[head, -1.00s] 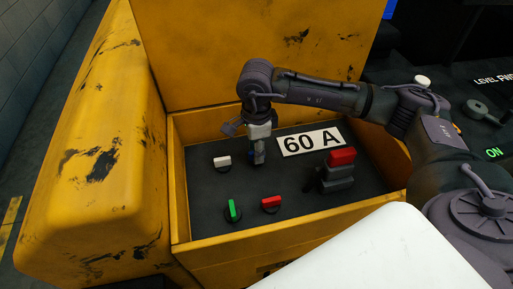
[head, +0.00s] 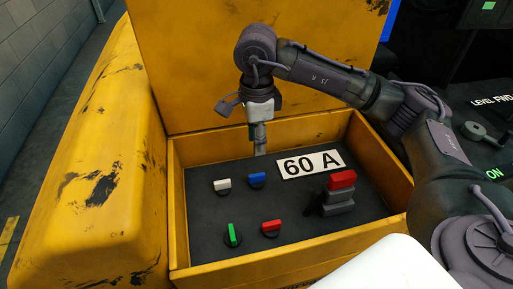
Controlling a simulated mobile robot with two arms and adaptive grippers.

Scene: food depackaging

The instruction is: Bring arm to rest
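My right arm reaches in from the right in the head view. Its gripper (head: 260,147) points down above the back of the yellow control box, clear of the knobs. The gripper is small and dark here, and its fingers cannot be told apart. The blue knob (head: 257,180) on the dark panel (head: 270,205) is in full view in front of the gripper. A white knob (head: 222,185) is to its left. A green knob (head: 232,235) stands upright and a red knob (head: 271,228) lies crosswise nearer the front. My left gripper is not in view.
A yellow box rim (head: 178,215) surrounds the panel, and a tall yellow lid (head: 205,75) stands behind it. A "60 A" label (head: 310,163) and a large red-topped switch (head: 341,182) are on the panel's right. A dark console (head: 478,150) is at the right.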

